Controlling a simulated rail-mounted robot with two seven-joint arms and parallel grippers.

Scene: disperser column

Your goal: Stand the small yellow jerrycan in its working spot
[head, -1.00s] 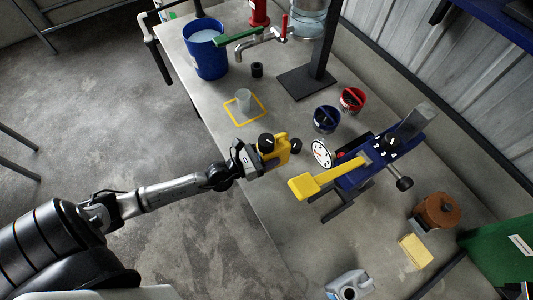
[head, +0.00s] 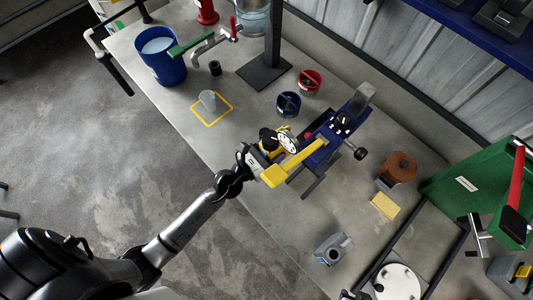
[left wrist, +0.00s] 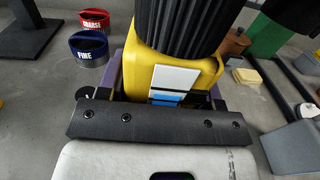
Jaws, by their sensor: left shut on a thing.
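The small yellow jerrycan (head: 272,153) is held off the end of my left arm, over the bench beside the blue press. Its large black ribbed cap (left wrist: 185,28) and white-and-blue label (left wrist: 172,82) show in the left wrist view. My left gripper (head: 255,158) is shut on the jerrycan. The jerrycan's base is hidden. A yellow square outline (head: 194,108) on the bench has a grey cylinder (head: 208,100) inside it. My right gripper is not in view.
The blue press (head: 320,152) with its yellow lever (head: 300,160) is close by. Red COARSE (head: 309,82) and blue FINE (head: 289,104) tubs stand behind. A blue bucket (head: 162,66), yellow sponge (head: 385,206) and grey jerrycan (head: 333,248) also stand on the bench. The near-left bench strip is clear.

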